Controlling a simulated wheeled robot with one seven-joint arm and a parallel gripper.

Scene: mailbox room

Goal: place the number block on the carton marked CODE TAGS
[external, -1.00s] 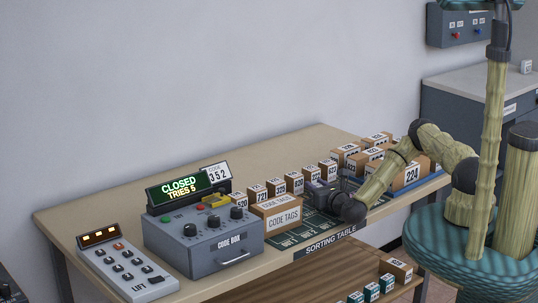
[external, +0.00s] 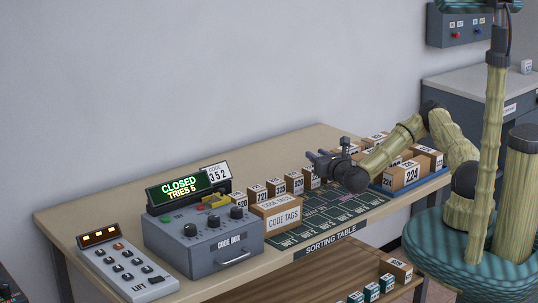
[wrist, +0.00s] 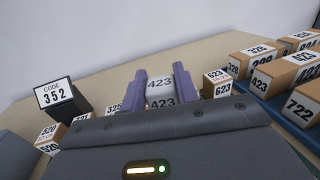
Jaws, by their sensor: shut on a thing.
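My gripper (external: 322,160) is above the back of the sorting table, to the right of the carton. In the wrist view its purple fingers (wrist: 160,78) are shut on a white number block marked 423 (wrist: 160,98). In the external view the held block is hard to make out. The carton marked CODE TAGS (external: 278,214) stands near the table's front edge, just right of the code box. I see nothing on its labelled top. It does not show clearly in the wrist view.
A row of numbered blocks (external: 275,187) stands behind the carton. A blue tray (external: 405,190) with numbered cartons is at right. The dark marked mat (external: 325,215) is clear.

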